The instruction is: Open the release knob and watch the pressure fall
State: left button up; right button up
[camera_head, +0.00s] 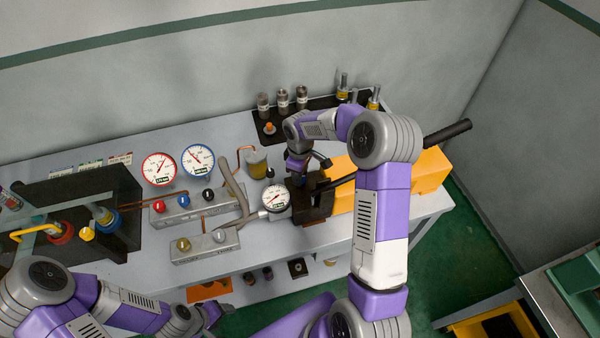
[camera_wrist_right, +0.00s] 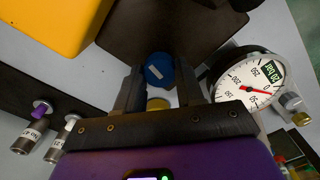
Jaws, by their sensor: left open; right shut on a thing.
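My right gripper (camera_head: 306,168) reaches down beside the dark block at the right of the bench. In the right wrist view the right gripper (camera_wrist_right: 160,80) is shut on a blue knob (camera_wrist_right: 158,66), with a brass-coloured part just below it. In the head view the arm hides this knob. The pressure gauge (camera_head: 274,197) stands left of the block. In the right wrist view the gauge (camera_wrist_right: 252,88) has a red needle near the low end, and its green display seems to read 20 bar. My left gripper (camera_head: 205,316) is open at the bottom edge, partly out of frame.
Two more gauges (camera_head: 160,168) (camera_head: 198,162) stand behind a valve manifold (camera_head: 196,206). A second manifold (camera_head: 205,246) lies in front. A yellow pump body (camera_head: 430,170) with a black handle (camera_head: 447,133) is at right. Fittings stand on a black tray (camera_head: 318,101) behind.

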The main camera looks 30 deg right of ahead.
dwell(0.3)
jog(key=o, duration=1)
jog(key=shift+o, duration=0.2)
notch_tip(320, 180, up, 8)
jog(key=shift+f, duration=0.15)
